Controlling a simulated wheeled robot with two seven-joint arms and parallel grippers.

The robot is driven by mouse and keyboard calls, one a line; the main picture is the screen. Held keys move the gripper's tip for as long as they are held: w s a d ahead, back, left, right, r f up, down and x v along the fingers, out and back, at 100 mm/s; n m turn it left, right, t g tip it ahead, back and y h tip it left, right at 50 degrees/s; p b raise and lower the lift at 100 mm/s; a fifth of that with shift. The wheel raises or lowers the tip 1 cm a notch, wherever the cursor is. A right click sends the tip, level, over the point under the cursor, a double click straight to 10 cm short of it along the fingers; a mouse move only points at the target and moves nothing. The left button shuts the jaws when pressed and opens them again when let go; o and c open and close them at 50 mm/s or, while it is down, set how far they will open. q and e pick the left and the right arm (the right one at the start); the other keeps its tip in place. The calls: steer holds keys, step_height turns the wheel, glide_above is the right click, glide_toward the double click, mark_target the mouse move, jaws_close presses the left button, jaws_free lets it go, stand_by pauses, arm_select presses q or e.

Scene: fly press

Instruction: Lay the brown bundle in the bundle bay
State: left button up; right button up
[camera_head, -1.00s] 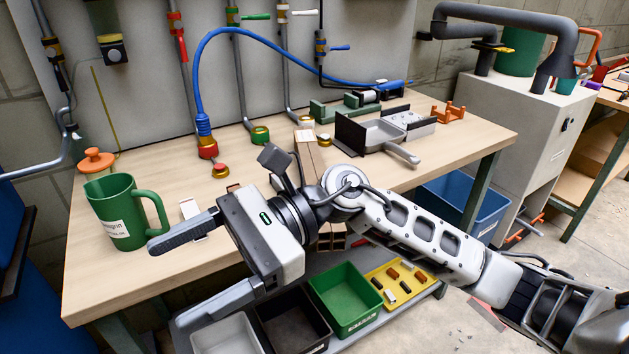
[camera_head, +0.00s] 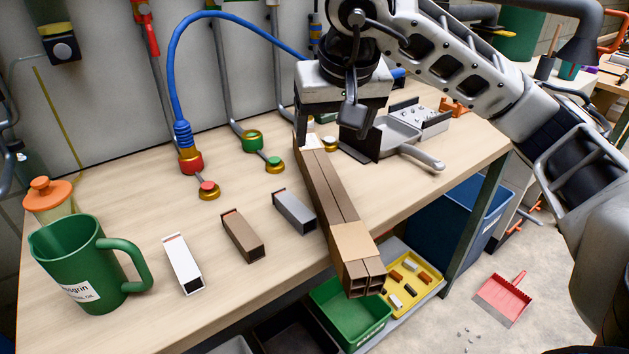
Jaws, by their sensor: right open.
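The brown bundle (camera_head: 335,200) is a set of long brown square tubes with a paler tan band near its front end. It lies on the workbench (camera_head: 120,190), its open tube ends sticking out past the front edge above the green bin. My right gripper (camera_head: 327,122) is open, pointing down at the far end of the bundle, with one finger on each side. I cannot tell whether the fingers touch it. A short brown channel (camera_head: 243,236), a white one (camera_head: 183,264) and a grey one (camera_head: 294,211) lie to its left. I cannot tell which place is the bundle bay. My left gripper is out of view.
A green jug (camera_head: 80,265) and an orange-lidded jar (camera_head: 48,200) stand at the left. A grey pan (camera_head: 395,138) is close right of the gripper. A blue hose (camera_head: 172,80) arches behind. Below are a green bin (camera_head: 335,315) and a yellow tray (camera_head: 420,300).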

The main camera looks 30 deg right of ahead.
glide_toward(327, 180)
steer(key=x, duration=0.5)
steer(key=shift+w+a+f, duration=0.15)
steer(key=shift+a+f, duration=0.05)
steer(key=x, duration=0.5)
steer(key=shift+d+f+p, duration=0.15)
steer(key=shift+p, duration=0.15)
steer(key=c, duration=1.5)
jaws_close()
steer(key=shift+r, duration=0.25)
